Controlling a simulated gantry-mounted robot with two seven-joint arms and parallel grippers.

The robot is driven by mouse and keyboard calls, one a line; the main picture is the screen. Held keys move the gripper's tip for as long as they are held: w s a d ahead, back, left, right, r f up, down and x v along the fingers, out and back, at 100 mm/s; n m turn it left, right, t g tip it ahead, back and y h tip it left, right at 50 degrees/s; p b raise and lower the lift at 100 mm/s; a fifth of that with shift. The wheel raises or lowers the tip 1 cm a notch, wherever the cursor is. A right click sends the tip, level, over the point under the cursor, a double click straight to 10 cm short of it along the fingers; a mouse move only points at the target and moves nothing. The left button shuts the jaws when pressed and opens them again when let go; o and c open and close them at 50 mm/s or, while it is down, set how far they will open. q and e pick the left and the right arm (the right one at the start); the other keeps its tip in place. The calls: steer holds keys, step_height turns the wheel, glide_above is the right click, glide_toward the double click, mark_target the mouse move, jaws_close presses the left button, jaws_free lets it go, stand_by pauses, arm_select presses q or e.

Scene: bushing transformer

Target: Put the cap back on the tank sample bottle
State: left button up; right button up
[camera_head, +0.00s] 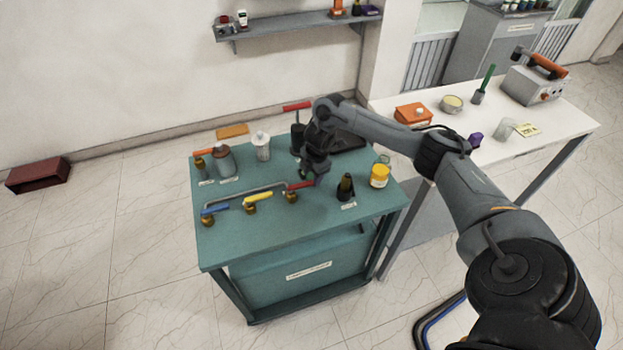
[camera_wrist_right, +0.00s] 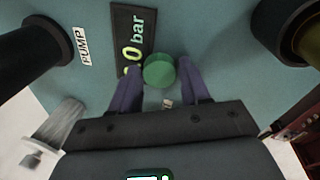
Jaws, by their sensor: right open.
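A round green cap (camera_wrist_right: 159,71) shows in the right wrist view, between the two fingertips of my right gripper (camera_wrist_right: 158,80). The fingers are apart, one on each side of it; I cannot tell whether they touch it. In the head view my right gripper (camera_head: 312,172) points down over the teal cart. A dark amber bottle (camera_head: 346,184) in a black holder stands right of the gripper, behind a small label. I cannot read which bottle is the tank sample bottle. My left gripper is not in view.
A black "0 bar" display (camera_wrist_right: 130,35) lies beside the cap. A white table (camera_head: 535,130) stands right.

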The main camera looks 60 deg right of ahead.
mark_target(311, 175)
stand_by(0.3)
steer(key=c, duration=0.7)
steer(key=shift+r, duration=0.1)
steer(key=shift+c, duration=0.2)
steer(key=shift+r, duration=0.85)
step_height(311, 175, up, 2)
steer(key=shift+r+p, duration=0.25)
steer(key=shift+p, duration=0.2)
steer(key=s+d+r, duration=0.6)
steer(key=s+d, duration=0.1)
steer(key=s, duration=0.1)
steer(key=shift+s+d+r, duration=0.3)
steer(key=shift+s+d, duration=0.05)
steer(key=shift+d, duration=0.05)
